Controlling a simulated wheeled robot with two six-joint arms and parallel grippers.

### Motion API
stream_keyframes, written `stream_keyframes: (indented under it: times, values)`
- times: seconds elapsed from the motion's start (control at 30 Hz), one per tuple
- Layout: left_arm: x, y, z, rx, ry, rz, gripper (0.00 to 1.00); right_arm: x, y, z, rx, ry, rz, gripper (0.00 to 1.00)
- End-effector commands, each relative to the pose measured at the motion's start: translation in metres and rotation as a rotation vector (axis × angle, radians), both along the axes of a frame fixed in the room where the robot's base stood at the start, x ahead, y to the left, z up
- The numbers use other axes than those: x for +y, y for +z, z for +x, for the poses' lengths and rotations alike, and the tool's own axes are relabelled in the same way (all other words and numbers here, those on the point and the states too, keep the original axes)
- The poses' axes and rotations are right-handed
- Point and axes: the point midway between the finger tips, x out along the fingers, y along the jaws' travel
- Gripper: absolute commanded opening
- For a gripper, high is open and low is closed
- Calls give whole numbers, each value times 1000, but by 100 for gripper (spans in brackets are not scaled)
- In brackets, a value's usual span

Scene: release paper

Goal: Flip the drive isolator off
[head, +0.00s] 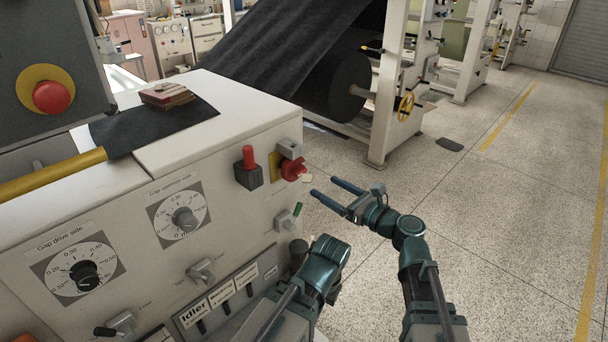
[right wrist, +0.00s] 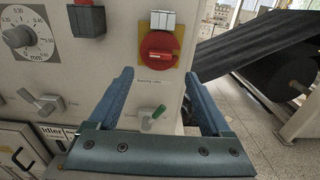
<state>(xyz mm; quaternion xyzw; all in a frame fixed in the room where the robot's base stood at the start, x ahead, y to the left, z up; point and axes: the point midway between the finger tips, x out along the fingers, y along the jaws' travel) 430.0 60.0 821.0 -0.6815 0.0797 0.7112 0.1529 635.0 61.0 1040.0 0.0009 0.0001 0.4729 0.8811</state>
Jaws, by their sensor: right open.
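A red rotary switch on a yellow plate, apparently the drive isolator (head: 293,169), is at the right end of the machine's pale front panel. It also shows in the right wrist view (right wrist: 160,46), upper middle, with its grip bar roughly level. The small label below it is too blurred to read. My right gripper (head: 324,188) is open and empty, its blue fingers pointing at the panel. It is to the right of the switch in the head view. In the right wrist view its fingertips (right wrist: 158,73) are apart, below and either side of the switch, not visibly touching it. My left gripper's fingers are not visible.
A grey block (head: 290,149) is just above the switch. A red push-lever on a dark box (head: 249,168) is to its left. A green-tipped toggle (head: 289,216) is below. A black roll (head: 335,88) and frame stand behind. Open floor lies to the right.

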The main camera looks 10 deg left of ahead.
Motion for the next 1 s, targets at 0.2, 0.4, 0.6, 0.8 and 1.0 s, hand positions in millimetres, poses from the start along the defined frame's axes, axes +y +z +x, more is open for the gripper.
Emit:
stream_keyframes:
  times: [0.2, 0.4, 0.6, 0.8, 1.0]
  values:
    - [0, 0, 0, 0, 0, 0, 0, 40, 0, 28, 0, 4, -1, 82]
    - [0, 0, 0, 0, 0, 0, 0, 64, 0, 44, -1, 1, -2, 82]
    - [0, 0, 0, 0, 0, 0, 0, 76, 0, 51, -1, 1, -2, 82]
    - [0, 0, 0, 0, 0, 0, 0, 78, 0, 52, -1, 0, -2, 82]
    - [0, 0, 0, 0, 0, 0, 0, 78, 0, 51, -1, 0, -2, 74]
